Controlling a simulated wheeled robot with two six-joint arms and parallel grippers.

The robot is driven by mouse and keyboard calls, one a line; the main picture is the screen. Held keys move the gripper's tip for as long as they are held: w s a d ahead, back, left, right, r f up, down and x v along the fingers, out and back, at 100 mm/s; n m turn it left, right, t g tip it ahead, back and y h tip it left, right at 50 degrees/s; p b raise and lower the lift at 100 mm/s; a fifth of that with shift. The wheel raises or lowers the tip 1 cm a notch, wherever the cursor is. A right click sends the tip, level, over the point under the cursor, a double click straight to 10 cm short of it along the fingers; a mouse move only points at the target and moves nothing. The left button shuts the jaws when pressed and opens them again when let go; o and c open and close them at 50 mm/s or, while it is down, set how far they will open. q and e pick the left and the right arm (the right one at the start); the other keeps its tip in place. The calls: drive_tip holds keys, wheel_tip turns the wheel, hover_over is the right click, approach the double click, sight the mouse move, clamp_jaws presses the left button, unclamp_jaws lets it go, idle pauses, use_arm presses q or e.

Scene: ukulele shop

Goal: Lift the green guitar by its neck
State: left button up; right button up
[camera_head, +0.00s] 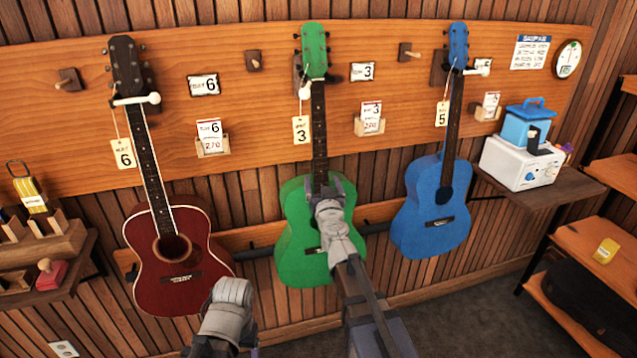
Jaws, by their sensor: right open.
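The green guitar (296,235) hangs upright on the wall in the middle, its green headstock (314,50) at a peg and its dark neck (319,130) running down to the body. A tag reading 3 hangs beside the neck. My right gripper (328,188) is open in front of the place where the neck meets the body. It hides the sound hole and part of the body. I cannot tell whether it touches the neck. My left arm ends in a grey part (230,297) low in front of the red guitar's lower edge; its fingers cannot be made out.
A dark rail (262,252) runs behind the guitars. A shelf with a white box (515,165) stands right; another shelf (40,250) is left.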

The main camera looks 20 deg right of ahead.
sight(320, 174)
drive_tip(key=shift+w+d+r+p, duration=0.15)
drive_tip(key=shift+w+d, duration=0.05)
drive_tip(key=shift+w, duration=1.1)
drive_tip(key=shift+w+d+r+p, duration=0.15)
drive_tip(key=shift+w, duration=1.15)
drive_tip(key=shift+s, duration=0.1)
clamp_jaws()
